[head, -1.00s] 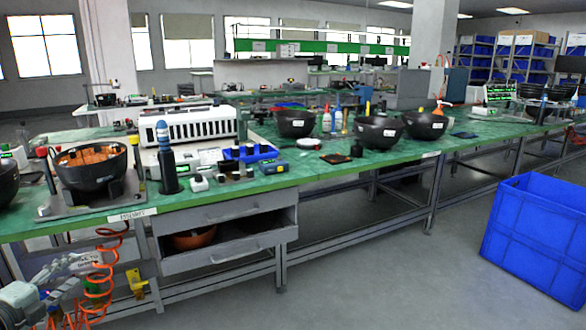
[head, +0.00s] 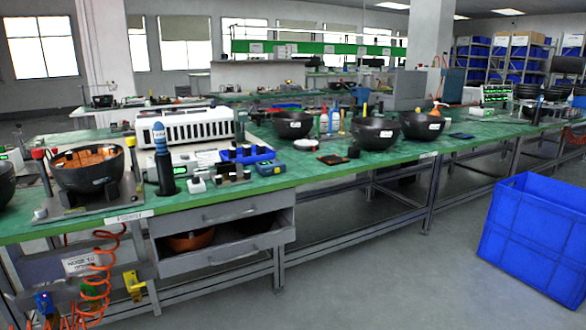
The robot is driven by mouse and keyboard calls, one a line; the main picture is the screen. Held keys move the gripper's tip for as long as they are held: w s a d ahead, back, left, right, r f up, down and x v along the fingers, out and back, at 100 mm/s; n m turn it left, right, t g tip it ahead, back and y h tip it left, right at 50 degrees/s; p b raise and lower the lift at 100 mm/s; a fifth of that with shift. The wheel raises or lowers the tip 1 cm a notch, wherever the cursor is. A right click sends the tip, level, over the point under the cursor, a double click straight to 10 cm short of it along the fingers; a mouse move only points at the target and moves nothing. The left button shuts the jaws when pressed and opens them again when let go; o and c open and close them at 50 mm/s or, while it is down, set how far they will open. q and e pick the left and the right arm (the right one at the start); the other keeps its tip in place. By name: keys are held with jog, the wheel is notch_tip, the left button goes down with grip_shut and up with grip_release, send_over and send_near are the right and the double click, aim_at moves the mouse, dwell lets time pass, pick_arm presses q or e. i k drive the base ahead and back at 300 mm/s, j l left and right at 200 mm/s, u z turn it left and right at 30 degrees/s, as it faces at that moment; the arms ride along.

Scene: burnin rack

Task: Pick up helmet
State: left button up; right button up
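Several black bowl-like shells that look like upturned helmets are in the head view. One helmet (head: 90,176) with an orange inside sits in a fixture on the near left of the green bench. Part of another helmet (head: 5,186) is cut off by the left edge. Three more stand farther right on the bench: one helmet (head: 291,127) at the back, one helmet (head: 375,136) in front, and one helmet (head: 422,128) beside it. Neither of my grippers is in view.
The green bench (head: 330,174) runs across the view, with a white slotted unit (head: 185,127), a blue tray (head: 246,155) and small tools on it. A drawer unit (head: 222,216) is below. A blue crate (head: 535,240) stands on the floor at right. The floor between is clear.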

aim_at(83, 171)
jog(key=u, duration=1.25)
jog(key=i+l+z, duration=0.4)
jog(key=k+l, duration=0.05)
jog(key=k, duration=0.05)
